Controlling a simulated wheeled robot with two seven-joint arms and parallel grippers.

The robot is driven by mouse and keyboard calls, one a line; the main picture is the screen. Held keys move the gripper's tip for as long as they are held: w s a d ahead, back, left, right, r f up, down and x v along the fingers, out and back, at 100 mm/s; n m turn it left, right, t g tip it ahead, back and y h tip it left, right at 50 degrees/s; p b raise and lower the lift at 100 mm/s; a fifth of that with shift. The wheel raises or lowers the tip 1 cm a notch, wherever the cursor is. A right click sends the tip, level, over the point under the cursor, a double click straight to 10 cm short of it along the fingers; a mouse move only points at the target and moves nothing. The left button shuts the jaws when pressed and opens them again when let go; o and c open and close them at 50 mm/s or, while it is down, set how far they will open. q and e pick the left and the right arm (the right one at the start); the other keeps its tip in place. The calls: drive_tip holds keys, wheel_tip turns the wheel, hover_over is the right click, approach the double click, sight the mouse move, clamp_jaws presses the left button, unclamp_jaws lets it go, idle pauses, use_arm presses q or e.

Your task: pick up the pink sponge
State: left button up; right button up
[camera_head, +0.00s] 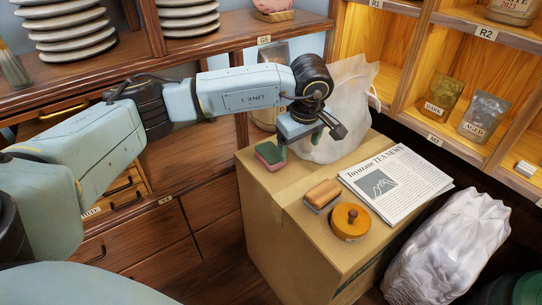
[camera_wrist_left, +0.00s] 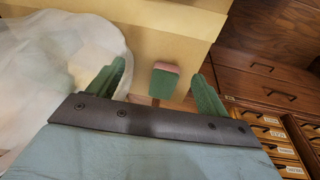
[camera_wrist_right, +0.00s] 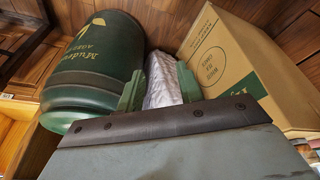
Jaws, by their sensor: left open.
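The pink sponge (camera_head: 268,156), a small block with a green scrubbing layer on top and pink below, lies near the left edge of a cardboard box top. It also shows in the left wrist view (camera_wrist_left: 164,82), between the finger lines and beyond the tips. My left gripper (camera_head: 299,143) is open and empty, just right of the sponge in the head view and apart from it. Its two green fingers (camera_wrist_left: 159,70) are spread in the left wrist view. My right gripper (camera_wrist_right: 161,70) is out of the head view; its fingers stand apart with nothing held.
The cardboard box (camera_head: 300,235) also bears a white cloth bag (camera_head: 345,105) close behind my left gripper, a brush-like block (camera_head: 322,194), a round wooden lid (camera_head: 350,221) and a newspaper (camera_head: 395,183). A white wrapped bundle (camera_head: 447,248) and a green canister (camera_wrist_right: 95,70) stand near.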

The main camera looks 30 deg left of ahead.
use_arm(q)
drive_tip(key=a+r+y, duration=0.2)
drive_tip(key=a+y, duration=0.1)
drive_tip(key=a, duration=0.3)
drive_tip(key=b, duration=0.3)
hover_over(271, 152)
drive_tip(key=s+d, duration=0.1)
drive_tip(key=d, duration=0.1)
wheel_tip(271, 152, down, 6)
drive_tip(key=shift+s+a+f, duration=0.15)
drive_tip(key=shift+f, duration=0.35)
drive_tip(key=shift+h, duration=0.3)
drive_tip(key=b+x, duration=0.2)
drive_tip(key=x, duration=0.2)
drive_tip(key=shift+w+f+b, duration=0.2)
drive_tip(key=shift+f+b, duration=0.1)
drive_tip(key=shift+f, duration=0.15)
use_arm(e)
drive_tip(key=w+a+r+t+y, duration=0.2)
drive_tip(key=w+a+r+t, duration=0.1)
drive_tip(key=w+r+t, duration=0.3)
drive_tip(key=w+a+r+t+y, duration=0.2)
drive_tip(key=w+a+r+t, duration=0.2)
drive_tip(key=w+r+t, duration=0.3)
wheel_tip(271, 152, up, 3)
drive_tip(key=shift+w+a+f+n+t+y, duration=0.1)
drive_tip(key=shift+w+a+n+t+y, duration=0.1)
drive_tip(key=shift+n+t+y, duration=0.3)
use_arm(q)
drive_tip(key=c, duration=1)
